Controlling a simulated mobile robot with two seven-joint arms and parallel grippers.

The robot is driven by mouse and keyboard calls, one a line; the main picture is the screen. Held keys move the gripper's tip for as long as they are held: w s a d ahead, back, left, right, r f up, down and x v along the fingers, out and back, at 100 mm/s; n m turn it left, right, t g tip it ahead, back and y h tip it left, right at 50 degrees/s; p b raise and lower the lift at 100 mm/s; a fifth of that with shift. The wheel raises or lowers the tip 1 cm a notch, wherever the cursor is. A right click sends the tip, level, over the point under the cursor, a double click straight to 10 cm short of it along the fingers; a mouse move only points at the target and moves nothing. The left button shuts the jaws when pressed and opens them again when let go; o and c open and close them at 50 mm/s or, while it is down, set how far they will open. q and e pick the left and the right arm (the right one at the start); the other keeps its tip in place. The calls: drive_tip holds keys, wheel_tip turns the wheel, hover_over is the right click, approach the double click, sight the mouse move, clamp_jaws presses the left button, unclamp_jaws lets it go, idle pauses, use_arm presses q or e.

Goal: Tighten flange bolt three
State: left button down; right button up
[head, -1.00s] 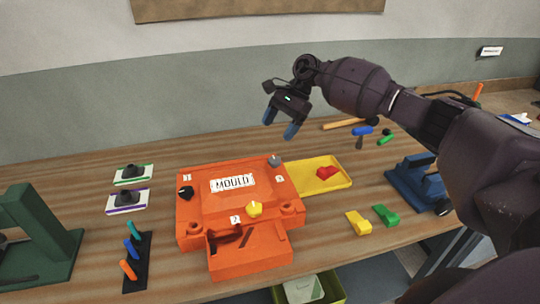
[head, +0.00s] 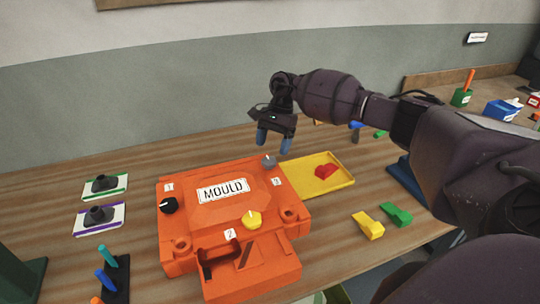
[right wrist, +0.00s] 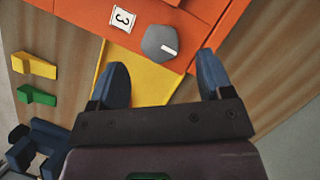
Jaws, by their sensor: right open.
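The orange mould (head: 185,230) sits on the wooden bench, with a white MOULD label on its top. The grey bolt knob (head: 269,161) stands at its far right corner, close to the tag marked 3 (head: 277,182). In the right wrist view the grey knob (right wrist: 161,43) has a white line, and the tag 3 (right wrist: 123,19) is beside it. A black knob (head: 168,205) and a yellow knob (head: 252,219) are on the other corners. My right gripper (head: 272,143) is open and empty, just above the grey knob. The knob shows ahead of the fingertips (right wrist: 160,75). My left gripper is not in view.
A yellow tray (head: 338,181) with a red piece (head: 326,171) lies right of the mould. Yellow (head: 368,226) and green (head: 396,214) blocks lie on the bench nearby. An orange drawer (head: 262,280) sticks out from the mould's front. Two dark-handled pads (head: 100,217) lie at left.

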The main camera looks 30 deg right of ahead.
sight(269, 159)
drive_tip(key=shift+x, duration=2.1)
drive_tip(key=c, duration=0.9)
